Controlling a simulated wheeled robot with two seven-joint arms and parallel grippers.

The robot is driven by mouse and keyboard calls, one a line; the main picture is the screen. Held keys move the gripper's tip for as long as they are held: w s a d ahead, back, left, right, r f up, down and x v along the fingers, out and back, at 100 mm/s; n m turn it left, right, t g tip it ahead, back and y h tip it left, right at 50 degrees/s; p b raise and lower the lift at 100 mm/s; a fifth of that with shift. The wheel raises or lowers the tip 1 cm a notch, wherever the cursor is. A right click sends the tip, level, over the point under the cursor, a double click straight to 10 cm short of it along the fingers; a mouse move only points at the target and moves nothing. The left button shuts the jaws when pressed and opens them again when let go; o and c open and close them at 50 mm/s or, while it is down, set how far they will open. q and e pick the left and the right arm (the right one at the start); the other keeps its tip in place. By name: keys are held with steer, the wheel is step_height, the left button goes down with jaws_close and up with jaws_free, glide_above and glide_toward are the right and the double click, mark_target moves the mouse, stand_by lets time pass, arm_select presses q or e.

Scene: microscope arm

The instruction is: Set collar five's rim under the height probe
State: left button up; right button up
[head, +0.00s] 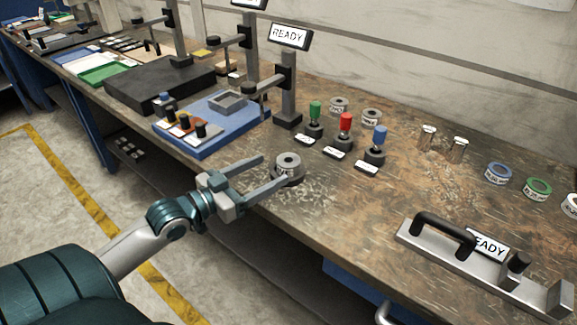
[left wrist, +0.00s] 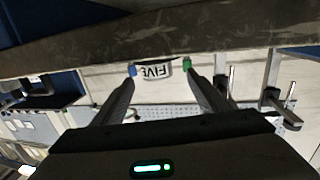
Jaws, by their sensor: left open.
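A grey metal collar (head: 288,163) sits near the table's front edge in the head view. In the left wrist view its label reads FIVE (left wrist: 154,70). My left gripper (head: 273,171) is open, with one finger on each side of the collar. In the left wrist view the fingertips (left wrist: 159,68) flank the collar and the jaws are apart; whether they touch it cannot be told. A post with a READY display (head: 289,37) and a black side arm (head: 270,84) stands behind the collar, beside a blue plate (head: 210,142). I cannot tell for sure which fixture is the height probe.
Green (head: 315,112), red (head: 345,123) and blue (head: 379,137) knobs stand behind the collar. More grey collars (head: 371,117) lie behind them. A metal bar with a black handle (head: 443,234) lies at front right.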

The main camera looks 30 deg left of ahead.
mark_target(279, 166)
arm_select(q)
steer(key=shift+w, duration=0.1)
arm_select(e)
steer(key=shift+w+r, duration=0.15)
arm_select(q)
steer(key=shift+w+d, duration=0.3)
steer(key=shift+w, duration=0.25)
steer(key=x, duration=0.2)
steer(key=shift+w+d+f+p, duration=0.1)
steer(key=shift+w+d+p, duration=0.15)
steer(key=shift+p, duration=0.05)
steer(key=shift+w+d+f, duration=0.1)
steer(key=shift+w+d, duration=0.05)
steer(key=shift+w, duration=0.4)
arm_select(e)
steer(key=shift+x, duration=0.9)
steer(key=shift+s+d, duration=0.1)
steer(key=shift+s, duration=0.3)
arm_select(q)
jaws_close()
steer(key=shift+r, duration=0.25)
